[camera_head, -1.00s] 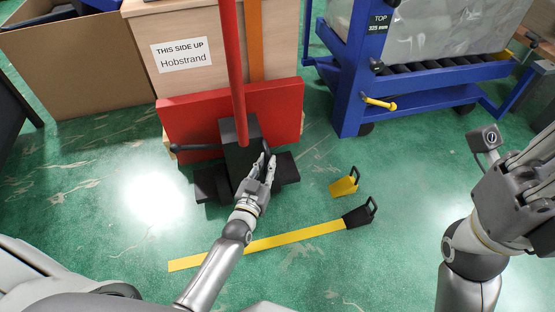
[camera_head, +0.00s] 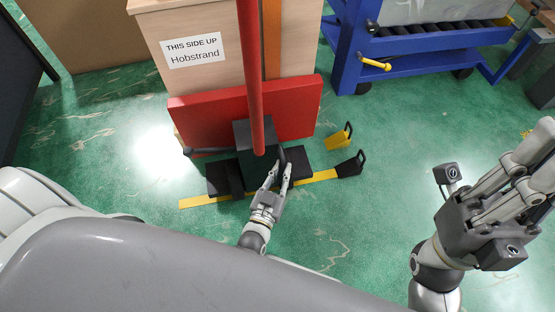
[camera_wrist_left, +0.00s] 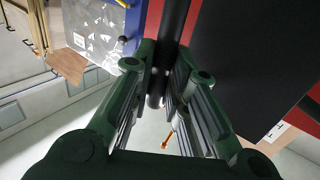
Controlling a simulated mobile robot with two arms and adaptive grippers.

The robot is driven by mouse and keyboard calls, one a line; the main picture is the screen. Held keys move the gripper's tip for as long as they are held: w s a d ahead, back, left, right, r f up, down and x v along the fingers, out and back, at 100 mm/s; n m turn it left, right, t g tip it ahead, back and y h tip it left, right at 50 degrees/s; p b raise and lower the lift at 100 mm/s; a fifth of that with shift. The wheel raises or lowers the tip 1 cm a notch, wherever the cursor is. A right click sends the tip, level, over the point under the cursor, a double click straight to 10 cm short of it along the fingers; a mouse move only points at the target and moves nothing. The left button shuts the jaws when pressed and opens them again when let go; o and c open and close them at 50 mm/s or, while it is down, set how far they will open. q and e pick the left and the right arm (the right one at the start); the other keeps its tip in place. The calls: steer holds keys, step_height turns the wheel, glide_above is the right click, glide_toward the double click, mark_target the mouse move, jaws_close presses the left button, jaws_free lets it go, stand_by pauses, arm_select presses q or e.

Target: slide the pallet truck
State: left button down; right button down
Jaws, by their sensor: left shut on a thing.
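The pallet truck has a red upright pole (camera_head: 251,80), a red plate (camera_head: 204,120) and a dark base (camera_head: 219,179). It stands on the green floor with a wooden crate labelled "Hobstrand" (camera_head: 195,54) behind its plate. My left gripper (camera_head: 279,173) is shut on a black bar at the truck's front. In the left wrist view the fingers (camera_wrist_left: 160,95) close around this black bar (camera_wrist_left: 170,25). The fingers partly hide the bar. My right gripper (camera_head: 515,165) hangs empty at the right; its finger gap is unclear.
A yellow floor strip (camera_head: 193,202) runs under or just behind the truck's base. A black wedge (camera_head: 348,169) and a yellow wedge (camera_head: 337,141) lie to the right. A blue roller cart (camera_head: 347,60) stands at the back right.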

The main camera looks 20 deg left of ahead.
arm_select(q)
steer(key=shift+w+d+r, duration=0.1)
steer(key=shift+d+r, duration=0.1)
steer(key=shift+d, duration=0.55)
steer(key=c, duration=1.4)
jaws_free()
steer(key=shift+w+d, duration=0.1)
steer(key=shift+s+a+f, duration=0.1)
steer(key=shift+s+a, duration=0.1)
steer(key=shift+a, duration=0.05)
steer(key=shift+s, duration=3.75)
